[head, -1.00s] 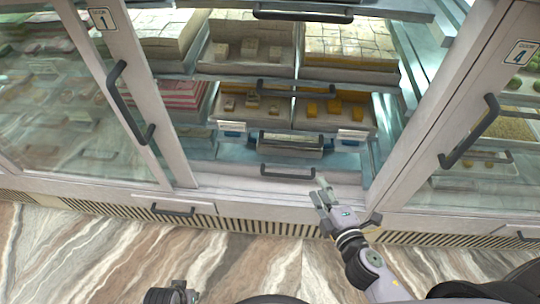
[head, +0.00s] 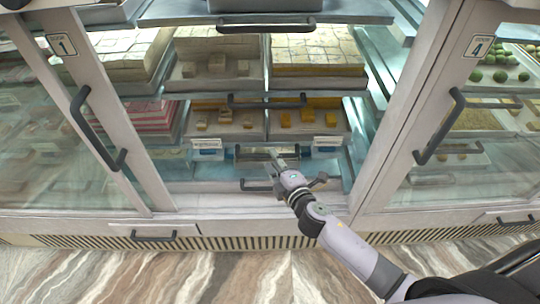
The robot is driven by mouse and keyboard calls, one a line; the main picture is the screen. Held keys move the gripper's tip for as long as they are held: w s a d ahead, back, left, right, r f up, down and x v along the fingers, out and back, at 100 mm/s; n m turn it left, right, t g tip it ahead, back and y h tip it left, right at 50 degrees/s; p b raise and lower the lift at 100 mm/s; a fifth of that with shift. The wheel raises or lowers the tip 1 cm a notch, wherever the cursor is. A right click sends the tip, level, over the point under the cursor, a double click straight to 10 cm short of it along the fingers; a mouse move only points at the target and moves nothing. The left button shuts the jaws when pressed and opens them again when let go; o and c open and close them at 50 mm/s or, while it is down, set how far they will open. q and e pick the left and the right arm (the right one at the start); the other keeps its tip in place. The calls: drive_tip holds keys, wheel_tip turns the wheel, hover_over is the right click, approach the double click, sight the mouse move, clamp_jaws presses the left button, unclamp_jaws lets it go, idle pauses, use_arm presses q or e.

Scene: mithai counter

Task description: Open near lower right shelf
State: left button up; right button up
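The display cabinet has an open bay between two glass doors, with stacked shelves inside. Dark bar handles show on the shelf fronts: an upper one (head: 262,25), a middle one (head: 267,101), a lower one (head: 255,153) and the lowest one (head: 256,186). My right gripper (head: 286,161) is inside the bay, in front of the lower handles at their right part. It covers part of them. I cannot tell whether it touches a handle, or whether its fingers are open or shut. The lower shelf fronts look pushed in. My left gripper is out of view.
The left door (head: 73,75) and right door (head: 437,85) frame the bay, each with a long dark handle. Sweets trays (head: 230,126) stand on the shelves. A base drawer handle (head: 153,238) sits low at the left. The marbled floor (head: 190,275) in front is clear.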

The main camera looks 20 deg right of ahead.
drive_tip(key=shift+x, duration=1.65)
drive_tip(key=shift+c, duration=0.6)
clamp_jaws()
